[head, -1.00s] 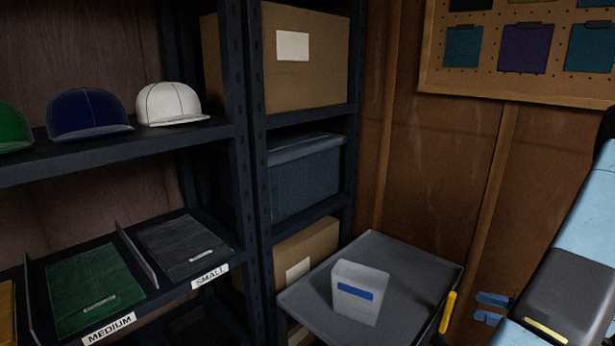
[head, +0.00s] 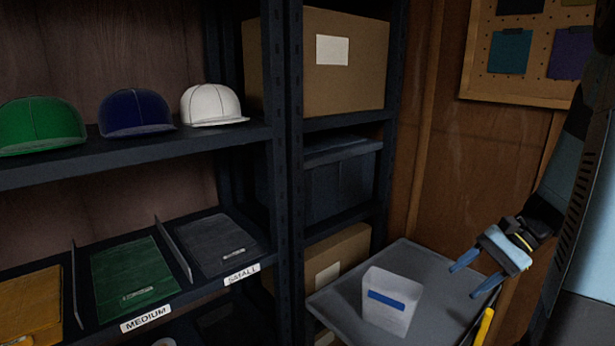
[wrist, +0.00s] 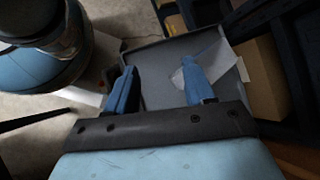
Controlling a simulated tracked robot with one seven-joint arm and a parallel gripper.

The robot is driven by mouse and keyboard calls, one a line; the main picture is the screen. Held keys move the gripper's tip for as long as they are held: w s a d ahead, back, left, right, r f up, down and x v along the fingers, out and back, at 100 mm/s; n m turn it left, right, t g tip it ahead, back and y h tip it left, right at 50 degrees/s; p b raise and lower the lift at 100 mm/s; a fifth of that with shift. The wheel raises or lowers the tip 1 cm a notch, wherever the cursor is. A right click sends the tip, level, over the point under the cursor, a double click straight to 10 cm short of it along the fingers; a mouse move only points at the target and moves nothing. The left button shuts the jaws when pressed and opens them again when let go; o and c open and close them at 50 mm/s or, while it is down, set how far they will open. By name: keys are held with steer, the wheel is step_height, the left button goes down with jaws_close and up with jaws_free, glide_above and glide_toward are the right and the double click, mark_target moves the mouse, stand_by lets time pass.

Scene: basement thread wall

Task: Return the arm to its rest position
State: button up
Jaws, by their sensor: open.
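My gripper (head: 476,281) is at the right of the head view, above the right side of a grey tray-topped cart. Its two blue fingers are apart with nothing between them. In the wrist view the open fingers (wrist: 160,90) show over the grey tray surface. My arm runs down to the gripper from the upper right of the head view.
The grey cart tray (head: 440,270) holds a whitish box (head: 390,302) with a blue label, left of my gripper. A yellow handle (head: 484,328) is at its right side. Dark shelves (head: 130,157) with caps and folded garments stand left. A wooden wall is behind.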

steer(key=s+a+r+n+t+h, duration=0.3)
steer(key=s+a+r+n+h, duration=0.1)
steer(key=r, duration=0.3)
steer(key=s+a+r+n+t+h, duration=0.2)
steer(key=s+a+r+n+h, duration=0.2)
steer(key=a+r+n, duration=0.2)
steer(key=shift+r+n+t+h, duration=0.4)
steer(key=shift+r+n, duration=0.3)
steer(key=shift+r, duration=0.2)
